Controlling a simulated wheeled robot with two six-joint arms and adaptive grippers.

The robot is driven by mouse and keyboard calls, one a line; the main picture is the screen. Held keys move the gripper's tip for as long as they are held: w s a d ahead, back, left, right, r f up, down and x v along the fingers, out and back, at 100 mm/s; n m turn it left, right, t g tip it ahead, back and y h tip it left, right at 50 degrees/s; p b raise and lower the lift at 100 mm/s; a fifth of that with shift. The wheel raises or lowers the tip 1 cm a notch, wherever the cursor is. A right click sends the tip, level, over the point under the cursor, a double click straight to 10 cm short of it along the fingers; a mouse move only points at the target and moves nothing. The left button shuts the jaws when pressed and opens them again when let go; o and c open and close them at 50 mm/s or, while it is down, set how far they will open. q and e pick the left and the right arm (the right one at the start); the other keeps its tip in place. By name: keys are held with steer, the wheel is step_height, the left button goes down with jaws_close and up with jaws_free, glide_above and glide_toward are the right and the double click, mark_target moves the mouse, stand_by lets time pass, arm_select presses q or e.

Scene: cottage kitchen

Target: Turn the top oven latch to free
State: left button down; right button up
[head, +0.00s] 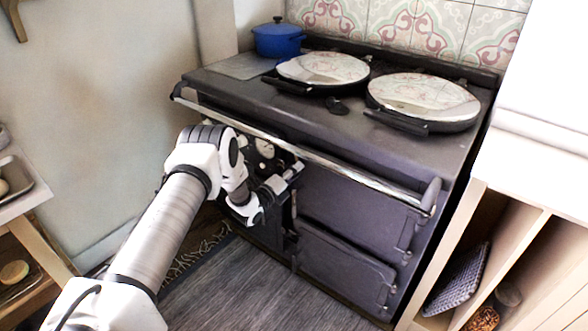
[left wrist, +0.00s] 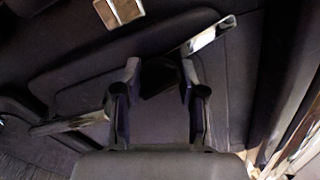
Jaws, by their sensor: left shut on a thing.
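The dark range cooker (head: 240,105) stands against the wall, with an upper oven door (head: 350,212) and a lower oven door (head: 340,268) on its front. My left gripper (head: 290,177) is at the left edge of the upper door, below the rail. In the left wrist view my left gripper (left wrist: 160,88) is shut on a dark block, taken as the top oven latch (left wrist: 158,80). Bright metal pieces (left wrist: 208,34) show just beyond and beside the fingers. The fingers hide part of the latch, so its exact angle is unclear. My right gripper is out of view.
A chrome rail (head: 330,163) runs along the cooker's front above the gripper. Two lidded hotplates (head: 424,97) and a blue pot (head: 277,40) are on top. A pale shelf unit (head: 540,262) stands close on the right.

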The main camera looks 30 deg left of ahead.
arm_select(q)
steer(key=shift+m+p, duration=0.65)
steer(key=shift+m, duration=0.85)
steer(key=c, duration=0.7)
jaws_free()
steer(key=shift+w+d, duration=0.1)
steer(key=shift+o, duration=0.2)
steer(key=s+a, duration=0.1)
steer(key=s, duration=1.1)
